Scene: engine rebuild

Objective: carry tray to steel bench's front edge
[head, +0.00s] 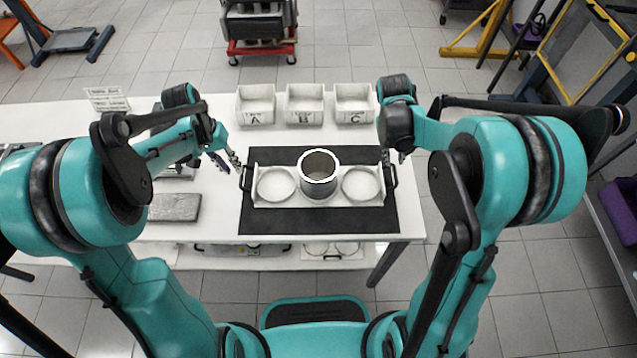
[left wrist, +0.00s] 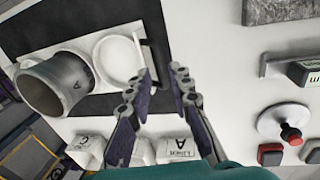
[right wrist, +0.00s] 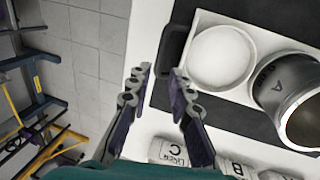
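The white tray (head: 330,198) lies on a black mat (head: 270,222) on the white bench, with round recesses at its left and right. A grey metal cylinder (head: 318,178) stands upright in its middle. Black handles are at the tray's left end (head: 247,178) and right end (head: 391,177). My left gripper (head: 238,162) is open at the left handle; in the left wrist view its fingertips (left wrist: 161,76) lie either side of it. My right gripper (head: 396,156) is open at the right handle; in the right wrist view its fingertips (right wrist: 161,74) lie around the handle's lower end.
Three white bins (head: 304,104) labelled A, B and C stand behind the mat. A grey metal block (head: 174,207) lies left of the mat. A red-based stand (head: 262,46) is on the floor beyond the bench. The mat in front of the tray is clear.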

